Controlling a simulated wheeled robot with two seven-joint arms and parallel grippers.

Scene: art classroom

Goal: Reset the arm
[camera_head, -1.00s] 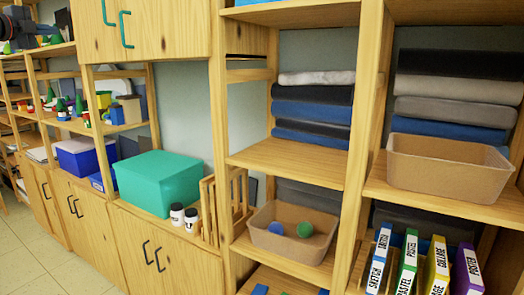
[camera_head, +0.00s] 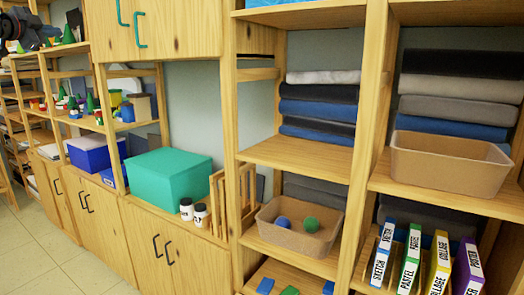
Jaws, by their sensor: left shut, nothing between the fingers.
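My left gripper (camera_head: 17,27) shows small and dark grey at the top left edge of the head view, cut off by the frame. It is shut and holds nothing. It appears in front of the upper left shelves; its distance from them is hard to judge. My right gripper is not in view.
Wooden shelving fills the view. A teal box (camera_head: 167,177), a blue box (camera_head: 95,153) and two white jars (camera_head: 200,215) stand on the left counter. A tan bin (camera_head: 449,163) and folded cloths (camera_head: 318,100) sit on the right. Floor (camera_head: 35,262) shows clear at lower left.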

